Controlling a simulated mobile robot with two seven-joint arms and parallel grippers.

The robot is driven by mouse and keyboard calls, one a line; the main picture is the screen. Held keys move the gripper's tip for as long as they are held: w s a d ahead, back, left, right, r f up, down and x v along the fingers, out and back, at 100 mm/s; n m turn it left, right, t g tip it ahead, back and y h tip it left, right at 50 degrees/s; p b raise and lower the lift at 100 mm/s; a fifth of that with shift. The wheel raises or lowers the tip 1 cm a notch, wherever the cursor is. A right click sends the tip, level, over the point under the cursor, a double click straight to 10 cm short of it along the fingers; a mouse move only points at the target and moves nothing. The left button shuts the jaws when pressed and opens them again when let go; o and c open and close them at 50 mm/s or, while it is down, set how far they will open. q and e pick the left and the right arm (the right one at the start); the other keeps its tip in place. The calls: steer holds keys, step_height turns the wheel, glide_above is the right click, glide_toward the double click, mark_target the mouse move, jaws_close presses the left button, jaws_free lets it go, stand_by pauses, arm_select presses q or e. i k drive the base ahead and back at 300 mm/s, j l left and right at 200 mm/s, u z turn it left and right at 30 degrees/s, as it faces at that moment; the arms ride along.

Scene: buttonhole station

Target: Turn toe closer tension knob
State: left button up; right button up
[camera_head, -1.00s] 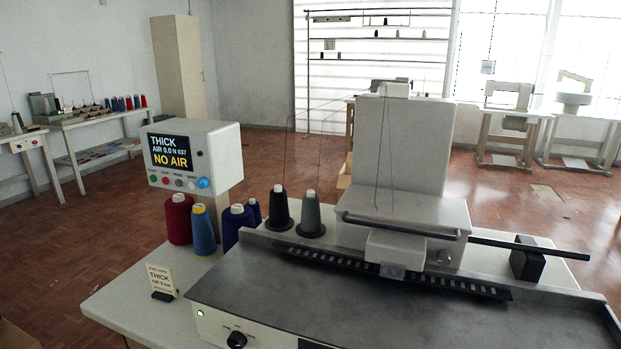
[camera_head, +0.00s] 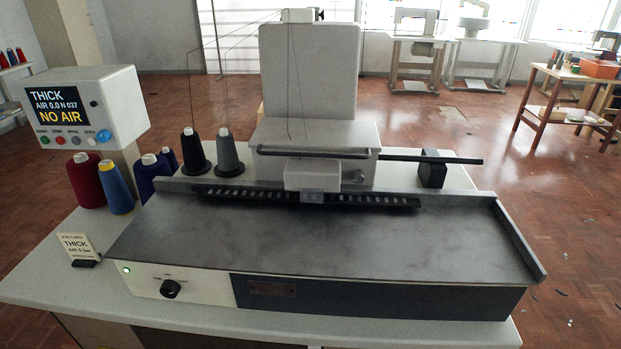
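The toe closer machine (camera_head: 312,150) stands on a pale table, with a white head and upright back. A black knob (camera_head: 170,289) sits on the white front panel at the lower left, beside a lit green lamp (camera_head: 126,269). Another small round knob (camera_head: 361,177) is on the head's front, right of the white block. A small dark fitting (camera_head: 320,14) sticks out at the top right of the upright back. I cannot tell which is the tension knob. Neither of my grippers is in view.
A control box (camera_head: 78,108) reads "THICK, AIR 0.0, NO AIR". Thread cones, including a red one (camera_head: 87,181), stand behind the machine's left end. A job card (camera_head: 79,247) reads "THICK, AIR 5 bar". The grey work surface (camera_head: 300,235) is bare. Open floor lies right.

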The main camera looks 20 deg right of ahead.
mark_target(358, 176)
steer(key=k+l+z, duration=0.15)
steer(key=l, duration=0.4)
steer(key=k+l+z, duration=0.1)
steer(key=l, duration=0.45)
steer(key=k+l+z, duration=0.15)
steer(key=l, duration=0.4)
steer(key=k+l+z, duration=0.1)
steer(key=l, duration=0.45)
